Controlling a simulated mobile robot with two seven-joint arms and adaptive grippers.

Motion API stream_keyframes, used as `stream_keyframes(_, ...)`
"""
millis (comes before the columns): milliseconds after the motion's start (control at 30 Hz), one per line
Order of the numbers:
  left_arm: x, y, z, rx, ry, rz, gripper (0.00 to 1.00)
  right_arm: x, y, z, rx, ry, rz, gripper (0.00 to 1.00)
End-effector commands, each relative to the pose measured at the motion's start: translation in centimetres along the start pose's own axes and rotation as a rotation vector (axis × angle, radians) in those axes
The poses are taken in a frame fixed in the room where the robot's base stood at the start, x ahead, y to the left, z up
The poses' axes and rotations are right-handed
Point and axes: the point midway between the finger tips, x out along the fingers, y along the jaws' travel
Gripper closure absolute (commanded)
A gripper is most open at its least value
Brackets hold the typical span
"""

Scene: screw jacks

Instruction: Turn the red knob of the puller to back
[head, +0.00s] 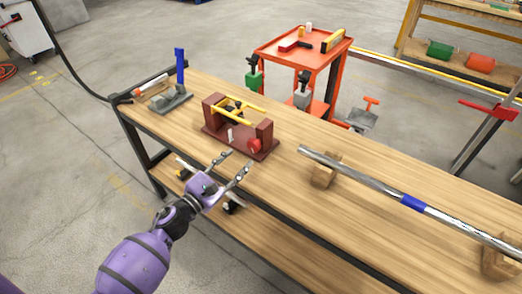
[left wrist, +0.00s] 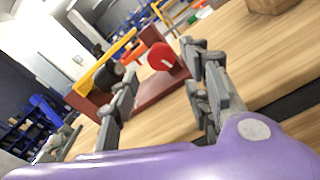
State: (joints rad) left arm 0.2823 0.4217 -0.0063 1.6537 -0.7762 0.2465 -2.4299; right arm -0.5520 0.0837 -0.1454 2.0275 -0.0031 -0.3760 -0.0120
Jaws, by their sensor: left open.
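The puller (head: 240,125) is a dark red frame with yellow bars, standing on the wooden bench. Its round red knob (head: 253,145) is on the near side, toward the right end. The knob also shows in the left wrist view (left wrist: 161,57), with a small white mark on its face. My left gripper (head: 234,163) is open and empty, a little in front of the puller at the bench's near edge. In the left wrist view its fingers (left wrist: 160,75) stand apart on either side of the knob, which lies beyond them and looks untouched. My right gripper is not in view.
A grey vice-like tool with a blue lever (head: 180,70) stands on the bench to the left. A metal bar (head: 375,185) rests on wooden blocks (head: 322,173) to the right. A red cart (head: 335,62) stands behind the bench. Bare bench top lies between puller and bar.

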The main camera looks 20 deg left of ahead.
Motion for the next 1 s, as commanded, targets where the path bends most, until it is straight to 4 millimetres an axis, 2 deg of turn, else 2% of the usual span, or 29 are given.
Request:
stream_keyframes(167, 0.9, 0.1, 0.1, 0.053, -0.003, 0.0, 0.56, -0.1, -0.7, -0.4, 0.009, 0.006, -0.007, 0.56)
stream_keyframes(400, 4.8, 0.1, 0.3, 0.049, -0.005, 0.001, 0.56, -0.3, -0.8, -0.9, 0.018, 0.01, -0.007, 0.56)
stream_keyframes(600, 7.2, 0.0, 0.1, 0.048, -0.002, 0.0, 0.56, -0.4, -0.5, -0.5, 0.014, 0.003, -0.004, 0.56)
stream_keyframes(967, 7.8, 0.0, 0.0, 0.048, 0.0, 0.0, 0.56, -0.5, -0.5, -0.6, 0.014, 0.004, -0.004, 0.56)
stream_keyframes(1000, 7.8, 0.0, 0.0, 0.048, 0.0, 0.0, 0.6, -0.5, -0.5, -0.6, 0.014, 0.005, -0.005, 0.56)
